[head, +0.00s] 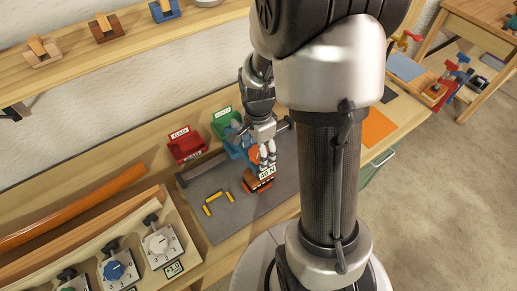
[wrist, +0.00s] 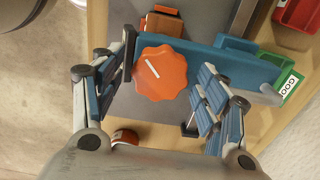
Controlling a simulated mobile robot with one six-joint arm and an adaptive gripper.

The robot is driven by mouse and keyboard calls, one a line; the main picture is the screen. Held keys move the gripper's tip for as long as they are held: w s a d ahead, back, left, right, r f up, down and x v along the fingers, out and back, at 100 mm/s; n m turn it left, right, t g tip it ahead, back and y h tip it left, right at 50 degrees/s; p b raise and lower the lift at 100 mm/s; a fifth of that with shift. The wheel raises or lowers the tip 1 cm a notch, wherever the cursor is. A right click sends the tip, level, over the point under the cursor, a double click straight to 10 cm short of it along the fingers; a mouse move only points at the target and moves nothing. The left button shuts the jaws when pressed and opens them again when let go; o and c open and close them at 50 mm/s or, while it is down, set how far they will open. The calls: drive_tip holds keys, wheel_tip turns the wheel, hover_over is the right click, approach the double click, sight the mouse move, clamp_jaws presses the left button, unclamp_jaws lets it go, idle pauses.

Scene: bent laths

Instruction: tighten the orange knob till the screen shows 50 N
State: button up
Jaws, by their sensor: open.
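In the wrist view the orange knob (wrist: 161,75) has a scalloped rim and a white pointer line. It lies between the two fingers of my open gripper (wrist: 165,85). A gap shows on the right. A blue frame (wrist: 235,63) runs beside the knob. In the head view my gripper (head: 266,153) is over the grey mat and hides most of the knob. A small white display or label (head: 267,173) beside it bears black upside-down characters, apparently "50 N"; whether it is the screen's reading I cannot tell.
A red bin (head: 186,144) and a green bin (head: 225,124) stand behind the mat (head: 225,222). Yellow pieces (head: 212,205) lie on it. Dials, including a blue one (head: 114,270), are at front left. An orange sheet (head: 378,127) lies right of my arm.

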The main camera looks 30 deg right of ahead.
wheel_tip(320, 180, up, 12)
idle(0.6)
idle(0.4)
drive_tip(key=s+a+r+n+t+b, duration=0.2)
drive_tip(key=s+a+n, duration=0.3)
drive_tip(key=s+n, duration=0.2)
drive_tip(key=s+a+r+n+t+b, duration=0.1)
drive_tip(key=s+a+n, duration=0.4)
drive_tip(key=n, duration=0.5)
drive_tip(key=shift+s+a+r+n+t+b, duration=0.4)
drive_tip(key=shift+s+t+b, duration=0.45)
drive_tip(key=shift+b, duration=0.4)
drive_tip(key=shift+c, duration=0.3)
